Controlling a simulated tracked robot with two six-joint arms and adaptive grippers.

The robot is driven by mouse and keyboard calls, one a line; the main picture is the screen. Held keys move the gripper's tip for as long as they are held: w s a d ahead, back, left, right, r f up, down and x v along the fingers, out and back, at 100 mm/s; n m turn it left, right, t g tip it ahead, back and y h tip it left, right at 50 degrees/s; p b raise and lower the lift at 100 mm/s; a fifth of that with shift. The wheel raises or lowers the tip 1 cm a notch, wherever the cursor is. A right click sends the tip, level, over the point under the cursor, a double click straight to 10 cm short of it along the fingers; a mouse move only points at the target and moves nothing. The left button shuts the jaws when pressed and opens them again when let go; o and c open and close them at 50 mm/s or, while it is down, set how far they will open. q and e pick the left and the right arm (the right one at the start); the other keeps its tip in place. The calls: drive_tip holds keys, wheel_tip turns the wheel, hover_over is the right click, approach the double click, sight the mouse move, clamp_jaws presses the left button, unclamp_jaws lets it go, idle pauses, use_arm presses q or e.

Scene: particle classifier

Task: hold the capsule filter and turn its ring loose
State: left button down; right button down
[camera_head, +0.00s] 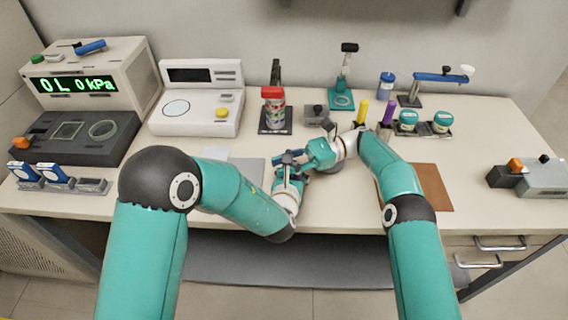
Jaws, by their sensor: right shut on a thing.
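My two grippers meet low over the front middle of the table. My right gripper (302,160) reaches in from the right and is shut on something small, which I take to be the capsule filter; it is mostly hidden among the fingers. My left gripper (289,160) comes up from the front and is at the same spot, its fingers overlapping the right gripper's in the picture. Whether the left fingers are open or shut does not show. The filter's ring cannot be made out.
A rack (92,186) at far left holds two blue-and-white pieces and has an empty place. A red-topped stand (273,105) is behind the grippers. Teal-lidded jars (408,121) and a brown mat (425,188) lie right.

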use_arm(q)
drive_tip(key=shift+r, duration=0.1)
use_arm(e)
drive_tip(key=shift+w+d+f, duration=0.1)
drive_tip(key=c, duration=1)
unclamp_jaws()
drive_tip(key=shift+r+m+t+y, duration=0.2)
drive_tip(key=shift+m+t+y, duration=0.15)
drive_tip(key=shift+t, duration=0.25)
drive_tip(key=shift+m, duration=0.25)
